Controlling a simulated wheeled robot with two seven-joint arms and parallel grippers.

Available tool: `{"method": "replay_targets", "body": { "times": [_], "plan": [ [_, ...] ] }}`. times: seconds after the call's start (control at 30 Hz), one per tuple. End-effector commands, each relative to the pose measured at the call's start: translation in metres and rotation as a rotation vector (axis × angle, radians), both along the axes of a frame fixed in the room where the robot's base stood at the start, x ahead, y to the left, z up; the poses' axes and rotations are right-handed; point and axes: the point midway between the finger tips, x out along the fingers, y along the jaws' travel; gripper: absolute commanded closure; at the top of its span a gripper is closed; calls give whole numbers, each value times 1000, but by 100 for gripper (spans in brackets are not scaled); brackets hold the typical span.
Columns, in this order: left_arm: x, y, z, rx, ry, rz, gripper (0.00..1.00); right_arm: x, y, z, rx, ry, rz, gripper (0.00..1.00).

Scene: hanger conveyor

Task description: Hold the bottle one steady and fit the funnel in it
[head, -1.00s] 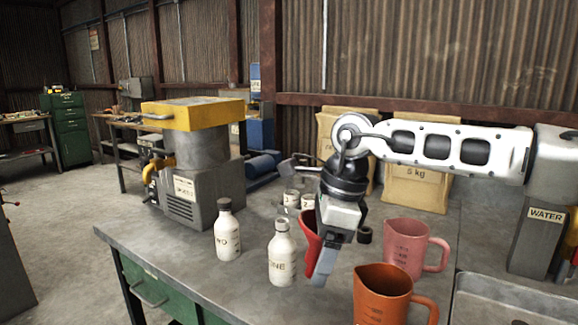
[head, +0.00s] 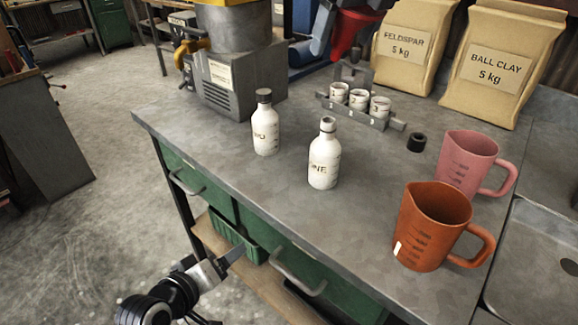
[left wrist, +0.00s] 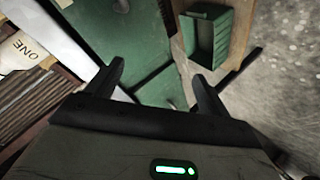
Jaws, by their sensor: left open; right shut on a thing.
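Bottle one (head: 324,160), white with an open neck and ONE lettering, stands upright on the bench. Its lettering also shows at the left of the left wrist view (left wrist: 22,50). The red funnel (head: 350,32) is at the top edge of the head view, partly cut off, held up behind the bottles. My right gripper (head: 326,28) is shut on it, only partly in view. My left gripper (head: 226,262) is low in front of the bench, below the tabletop and apart from bottle one. Its fingers stand open and empty in the left wrist view (left wrist: 158,88).
A dark-capped bottle (head: 265,125) stands left of bottle one. A black cap (head: 416,142), an orange jug (head: 430,228) and a pink jug (head: 466,160) are to the right. A rack with small cups (head: 360,98) is behind. Drawer handles (head: 297,274) jut from the bench front.

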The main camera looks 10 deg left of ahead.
Motion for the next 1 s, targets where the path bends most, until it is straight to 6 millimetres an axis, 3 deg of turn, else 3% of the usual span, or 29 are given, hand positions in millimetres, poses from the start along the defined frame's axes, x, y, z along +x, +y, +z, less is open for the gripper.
{"method": "replay_targets", "body": {
  "times": [0.03,0.2,0.43,0.57,0.8,1.0],
  "plan": [
    [27,11,19,-156,3,80,20,0,0,0,0,0,0,42],
    [82,35,73,-653,56,256,20,0,0,0,0,0,1,42],
    [122,46,139,-1164,143,327,20,0,0,0,0,0,1,42],
    [127,9,149,-1412,267,313,20,0,0,0,0,0,1,42],
    [117,-75,149,-1808,593,309,20,0,0,0,0,0,1,42],
    [107,-116,147,-2001,807,339,20,0,0,0,0,0,1,42]
  ]
}}
